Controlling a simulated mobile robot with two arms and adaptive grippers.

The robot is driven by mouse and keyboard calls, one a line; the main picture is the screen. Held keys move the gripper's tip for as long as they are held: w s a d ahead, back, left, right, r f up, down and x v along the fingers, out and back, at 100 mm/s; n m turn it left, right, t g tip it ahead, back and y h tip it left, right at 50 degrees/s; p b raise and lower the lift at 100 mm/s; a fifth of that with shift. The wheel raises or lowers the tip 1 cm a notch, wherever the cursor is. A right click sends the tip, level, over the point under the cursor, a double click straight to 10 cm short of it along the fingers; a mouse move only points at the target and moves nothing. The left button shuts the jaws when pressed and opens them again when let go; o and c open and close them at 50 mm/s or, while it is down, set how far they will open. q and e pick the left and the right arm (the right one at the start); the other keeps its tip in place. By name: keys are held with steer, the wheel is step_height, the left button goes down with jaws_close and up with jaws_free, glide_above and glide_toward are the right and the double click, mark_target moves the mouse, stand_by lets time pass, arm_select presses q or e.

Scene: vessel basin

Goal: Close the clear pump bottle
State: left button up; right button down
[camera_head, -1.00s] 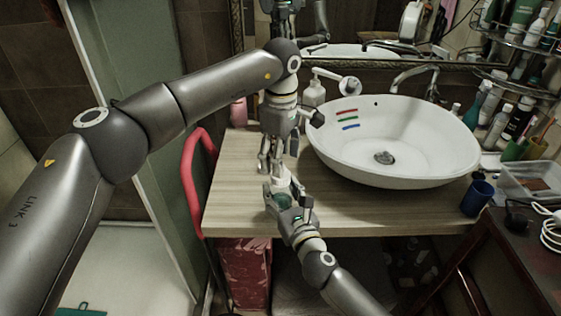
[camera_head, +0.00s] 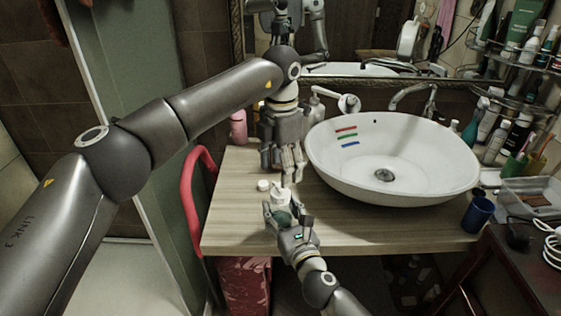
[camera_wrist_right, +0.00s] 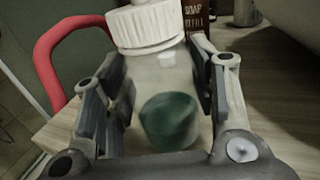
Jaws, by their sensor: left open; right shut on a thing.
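The clear pump bottle (camera_wrist_right: 165,88) stands upright in the right wrist view, with green (camera_wrist_right: 168,120) in its lower part. A white ribbed cap (camera_wrist_right: 145,25) shows at its top, slightly tilted; I cannot tell whether it is seated. My right gripper (camera_head: 284,210) is shut around the bottle's body, near the counter's front edge. In the head view the bottle's white top (camera_head: 281,190) shows above it. A small white round piece (camera_head: 263,185) is on the counter left of the bottle. My left gripper (camera_head: 283,175) is open, fingers down, just above and behind the bottle.
The wooden counter (camera_head: 350,225) is clear in front of the white basin (camera_head: 430,180). A blue cup (camera_head: 477,214) stands at the right edge. A red rail (camera_head: 187,200) runs along the left.

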mark_target(280, 188)
arm_select(q)
steer(key=n, duration=0.3)
steer(key=r+n, duration=0.1)
steer(key=n, duration=0.2)
stand_by(0.3)
steer(key=shift+f, duration=4)
steer(key=shift+c, duration=0.3)
steer(key=c, duration=1)
steer(key=o, duration=1.2)
steer(key=shift+c, duration=0.2)
steer(key=shift+r, duration=0.1)
